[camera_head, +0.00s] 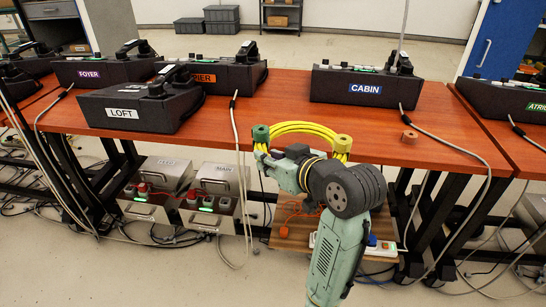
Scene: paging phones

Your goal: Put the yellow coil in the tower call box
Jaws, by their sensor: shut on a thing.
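The yellow coil (303,127) is a bundle of yellow cable with a dull green piece at its left end and another at its right. It shows above my wrist, at the front edge of the wooden table. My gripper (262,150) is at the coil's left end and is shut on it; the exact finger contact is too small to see. Part of the coil is hidden behind my arm. Call boxes read FOYER (100,70), LOFT (135,108), PIER (215,76), CABIN (362,86) and partly ATRIUM (505,98). I can read no TOWER label.
The red-brown table (300,90) has bare room between the PIER and CABIN boxes. A small orange-brown block (409,137) lies near its front edge. Grey cables hang over the edge. Metal boxes (215,180) and a wooden board (290,236) are below.

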